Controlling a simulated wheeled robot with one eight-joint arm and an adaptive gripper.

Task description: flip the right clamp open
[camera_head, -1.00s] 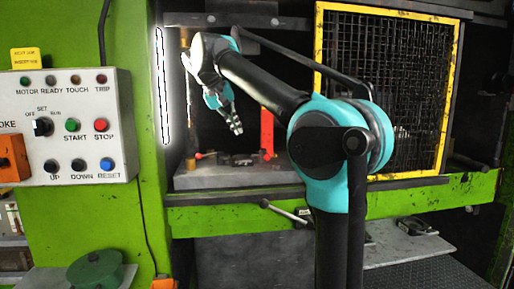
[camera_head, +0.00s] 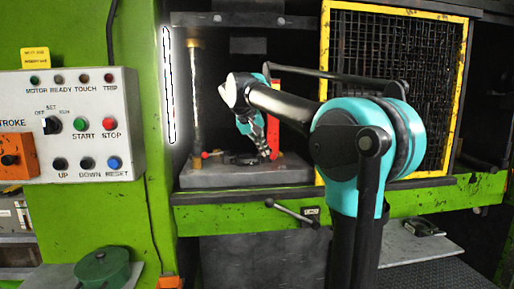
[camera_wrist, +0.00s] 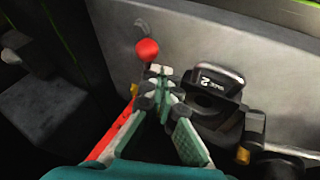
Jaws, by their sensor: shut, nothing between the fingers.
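In the wrist view a red ball knob (camera_wrist: 147,49) on a short grey lever is just beyond my gripper (camera_wrist: 160,75); I cannot tell whether they touch. I take the knob for the right clamp's handle. My gripper is shut and empty. In the head view my gripper (camera_head: 265,154) is low inside the press, by the foot of an upright red bar (camera_head: 274,122). The right clamp's body and knob are hidden or too small to make out there. Another red knob (camera_head: 205,155) is at the left of the press bed.
A black block marked 2 (camera_wrist: 218,78) lies right of my fingers in the wrist view. The press bed (camera_head: 215,177) is grey. A post (camera_head: 196,100) stands at left and a yellow-framed mesh guard (camera_head: 325,95) at right. A bar handle (camera_head: 290,212) projects below the bed.

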